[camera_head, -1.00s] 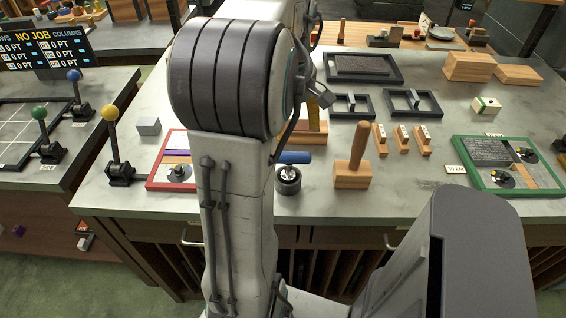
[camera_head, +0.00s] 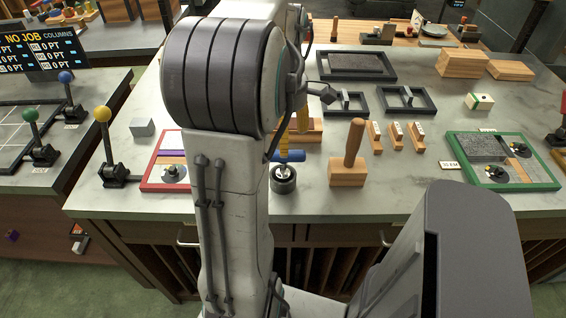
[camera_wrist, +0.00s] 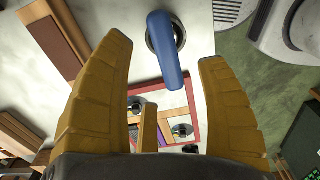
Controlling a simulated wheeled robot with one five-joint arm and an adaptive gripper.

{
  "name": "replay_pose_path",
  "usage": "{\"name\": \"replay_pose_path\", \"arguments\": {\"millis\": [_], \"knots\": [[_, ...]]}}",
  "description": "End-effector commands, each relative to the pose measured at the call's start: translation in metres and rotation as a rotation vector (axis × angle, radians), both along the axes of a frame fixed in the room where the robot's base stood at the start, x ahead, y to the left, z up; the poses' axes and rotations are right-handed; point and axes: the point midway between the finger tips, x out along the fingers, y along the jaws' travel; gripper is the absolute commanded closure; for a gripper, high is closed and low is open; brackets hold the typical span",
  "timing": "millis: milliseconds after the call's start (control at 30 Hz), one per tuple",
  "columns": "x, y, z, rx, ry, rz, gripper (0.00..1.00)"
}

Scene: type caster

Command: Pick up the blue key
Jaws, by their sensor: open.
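The blue key (camera_head: 289,156) is a rounded blue bar on a round dark metal socket (camera_head: 283,179) near the front edge of the worktop. In the wrist view the blue key (camera_wrist: 168,52) lies lengthwise between the two yellow fingers of my gripper (camera_wrist: 166,52), with clear space on both sides. My gripper is open and empty. In the head view my arm hides most of it, and only bits of yellow finger show just above the key.
A wooden stamp (camera_head: 348,165) stands close to the right of the key. A red-framed tray (camera_head: 152,186) is to the left, and a yellow-knobbed lever (camera_head: 103,114) stands beyond it. A green-framed tray (camera_head: 547,182) lies at far right. Bare worktop (camera_head: 405,185) lies between.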

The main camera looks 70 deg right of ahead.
Motion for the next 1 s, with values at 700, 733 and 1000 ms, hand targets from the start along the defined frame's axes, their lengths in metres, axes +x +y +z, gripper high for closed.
{"name": "replay_pose_path", "arguments": {"millis": [700, 733, 1000], "knots": [[0.001, 0.003, -0.053, -0.001, 0.0, -0.002, 0.33], [0.001, 0.003, -0.053, 0.0, 0.0, -0.002, 0.33], [0.001, 0.003, -0.053, 0.0, 0.0, -0.002, 0.33]]}}
